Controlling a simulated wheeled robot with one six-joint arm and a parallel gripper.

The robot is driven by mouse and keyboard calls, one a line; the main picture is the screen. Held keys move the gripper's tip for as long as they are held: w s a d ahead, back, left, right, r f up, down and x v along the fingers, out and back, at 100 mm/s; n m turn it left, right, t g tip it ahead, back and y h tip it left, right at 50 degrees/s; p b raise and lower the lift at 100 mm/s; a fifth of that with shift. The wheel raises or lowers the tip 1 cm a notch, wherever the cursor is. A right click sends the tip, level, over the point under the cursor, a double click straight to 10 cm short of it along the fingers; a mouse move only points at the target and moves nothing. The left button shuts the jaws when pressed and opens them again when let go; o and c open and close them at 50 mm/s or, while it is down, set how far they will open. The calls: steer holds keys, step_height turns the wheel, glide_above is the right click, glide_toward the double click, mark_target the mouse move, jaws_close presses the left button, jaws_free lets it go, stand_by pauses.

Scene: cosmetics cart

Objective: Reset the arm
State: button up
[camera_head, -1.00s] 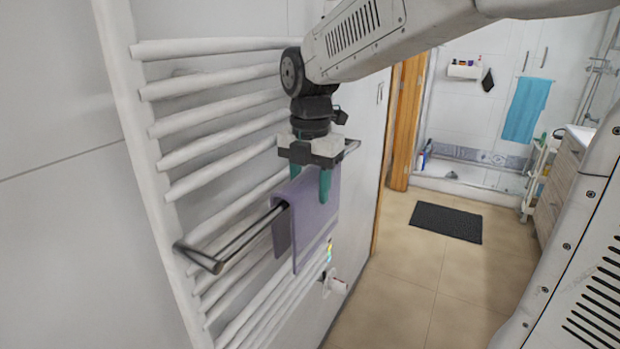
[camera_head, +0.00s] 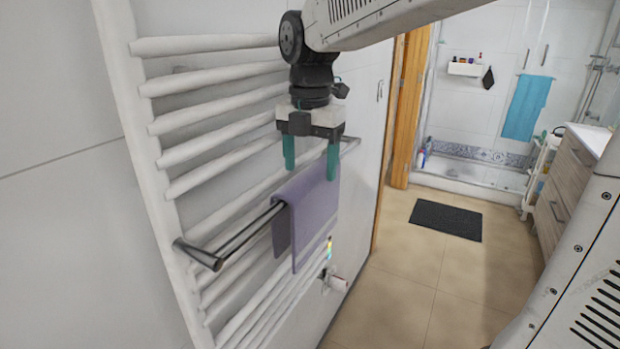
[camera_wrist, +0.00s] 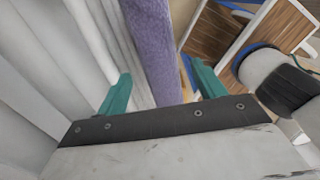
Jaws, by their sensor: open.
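My gripper (camera_head: 310,168) is open in the head view, its two green fingers pointing down and apart, with nothing held between them. It is above and in front of the purple towel (camera_head: 308,225), which hangs folded over a metal towel bar (camera_head: 240,240) on the white radiator. In the wrist view the towel (camera_wrist: 152,50) is a purple strip beyond the gap between the spread fingers (camera_wrist: 160,90). Part of the bar behind the towel is hidden.
The white towel radiator (camera_head: 215,130) with several rungs is close at the left. A wooden door frame (camera_head: 402,110) stands behind. A dark mat (camera_head: 446,221) lies on the tiled floor (camera_head: 400,285), which is clear around it. A wooden cabinet (camera_head: 565,190) is at the right.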

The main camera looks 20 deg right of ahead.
steer(key=shift+r, duration=1.6)
steer(key=shift+s+m, duration=0.3)
steer(key=shift+s, duration=0.05)
steer(key=s+d+f+m, duration=0.1)
steer(key=s+f+m, duration=0.2)
steer(key=s+m, duration=0.4)
steer(key=s+d+f+m+t, duration=0.1)
steer(key=s+f+m, duration=0.3)
steer(key=s+m, duration=0.3)
steer(key=s+d+f+m, duration=0.1)
steer(key=s+f+m, duration=0.2)
steer(key=s+m, duration=0.4)
steer(key=m, duration=0.3)
steer(key=shift+s+f+m, duration=0.15)
steer(key=shift+s+m, duration=0.1)
steer(key=shift+m, duration=0.05)
